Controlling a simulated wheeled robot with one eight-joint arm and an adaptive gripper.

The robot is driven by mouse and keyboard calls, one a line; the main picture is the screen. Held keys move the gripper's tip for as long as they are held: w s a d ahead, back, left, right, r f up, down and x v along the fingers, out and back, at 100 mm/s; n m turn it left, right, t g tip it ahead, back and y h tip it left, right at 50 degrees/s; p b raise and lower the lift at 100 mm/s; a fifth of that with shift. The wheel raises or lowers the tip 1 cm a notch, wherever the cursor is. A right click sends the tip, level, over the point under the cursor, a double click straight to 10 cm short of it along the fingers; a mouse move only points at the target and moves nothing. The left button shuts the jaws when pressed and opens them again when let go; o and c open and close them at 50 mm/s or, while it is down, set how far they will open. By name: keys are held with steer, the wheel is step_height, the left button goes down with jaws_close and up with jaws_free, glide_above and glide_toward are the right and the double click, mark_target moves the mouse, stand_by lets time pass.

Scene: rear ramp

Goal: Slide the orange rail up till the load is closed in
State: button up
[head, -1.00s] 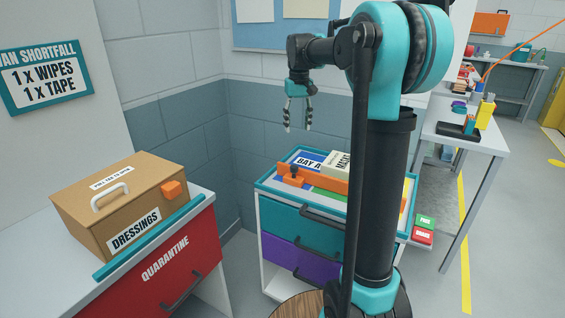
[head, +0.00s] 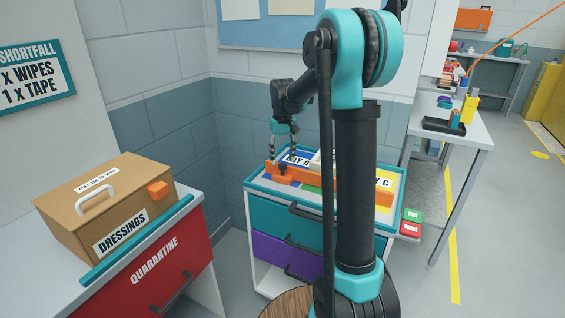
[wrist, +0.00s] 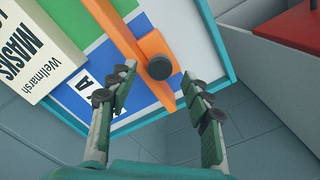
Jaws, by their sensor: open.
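The orange rail (head: 312,180) lies across the top of the teal-edged cart (head: 258,188). Its left end carries a raised orange block with a dark knob (wrist: 160,67). The load, a cream box lettered MASKS (wrist: 35,55), stands beside the rail; in the head view it is mostly hidden behind my arm. My gripper (head: 282,156) is open and empty, pointing down at the rail's knob end. In the wrist view my fingertips (wrist: 158,82) lie on either side of the knob; I cannot tell whether they touch anything.
The cart top has blue, green and yellow lettered bays. A quarantine cabinet (head: 170,262) with a cardboard DRESSINGS box (head: 85,215) stands to the left. A side table (head: 470,138) with a black tray stands at right. Walls close in behind the cart; floor is clear at right.

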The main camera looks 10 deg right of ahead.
steer(key=shift+f, duration=1.25)
steer(key=shift+c, duration=0.4)
jaws_close()
